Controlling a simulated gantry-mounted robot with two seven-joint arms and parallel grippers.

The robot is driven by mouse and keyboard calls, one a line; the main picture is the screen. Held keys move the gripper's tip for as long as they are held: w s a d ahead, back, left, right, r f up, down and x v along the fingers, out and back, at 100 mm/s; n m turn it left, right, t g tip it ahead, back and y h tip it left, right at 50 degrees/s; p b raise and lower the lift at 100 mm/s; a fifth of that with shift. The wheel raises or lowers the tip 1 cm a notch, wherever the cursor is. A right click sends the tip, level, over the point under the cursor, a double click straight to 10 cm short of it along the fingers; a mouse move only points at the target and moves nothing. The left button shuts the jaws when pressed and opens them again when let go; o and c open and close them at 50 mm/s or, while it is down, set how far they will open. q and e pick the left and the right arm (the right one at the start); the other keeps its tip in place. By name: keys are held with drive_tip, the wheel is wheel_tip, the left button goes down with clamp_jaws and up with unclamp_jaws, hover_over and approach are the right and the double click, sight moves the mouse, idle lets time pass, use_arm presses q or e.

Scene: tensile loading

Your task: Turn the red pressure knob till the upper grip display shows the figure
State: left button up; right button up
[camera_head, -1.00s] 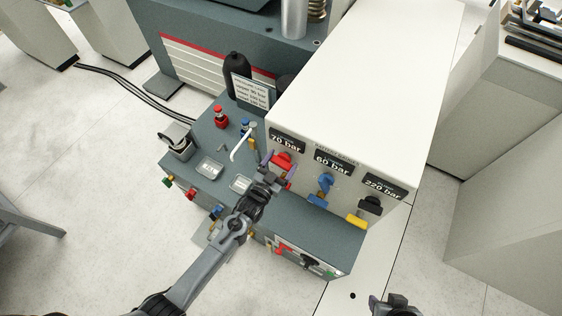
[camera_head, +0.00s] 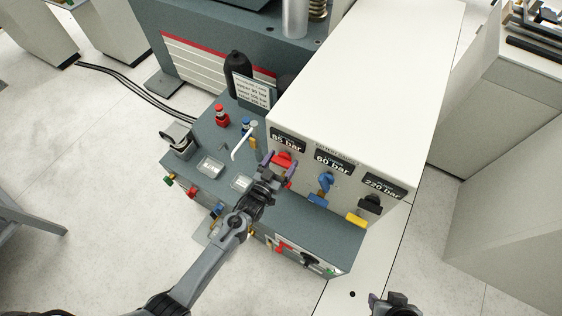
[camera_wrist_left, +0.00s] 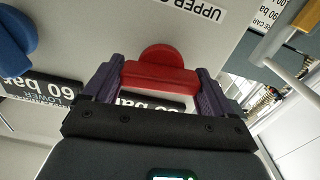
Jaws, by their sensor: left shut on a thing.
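The red pressure knob (camera_head: 283,158) sits on the cream cabinet's front, below the left display (camera_head: 288,140). In the left wrist view the knob (camera_wrist_left: 160,76) lies crosswise between the purple fingers, under an "UPPER" label (camera_wrist_left: 188,9). Part of the display behind it is hidden. My right gripper (camera_head: 393,305) shows only partly at the bottom edge; its jaw state is unclear.
A blue knob (camera_head: 325,182) under a 60 bar display (camera_head: 332,162) and a black knob (camera_head: 371,204) under a 220 bar display (camera_head: 383,187) stand to the right.

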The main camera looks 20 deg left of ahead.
use_arm(q)
drive_tip(key=o, duration=0.8)
drive_tip(key=shift+o, duration=0.2)
drive_tip(key=shift+s, duration=0.1)
drive_tip(key=s+a, duration=0.1)
drive_tip(key=s, duration=0.9)
drive_tip(key=shift+s+a+p, duration=0.25)
drive_tip(key=shift+a+p, duration=0.1)
drive_tip(key=shift+p, duration=0.1)
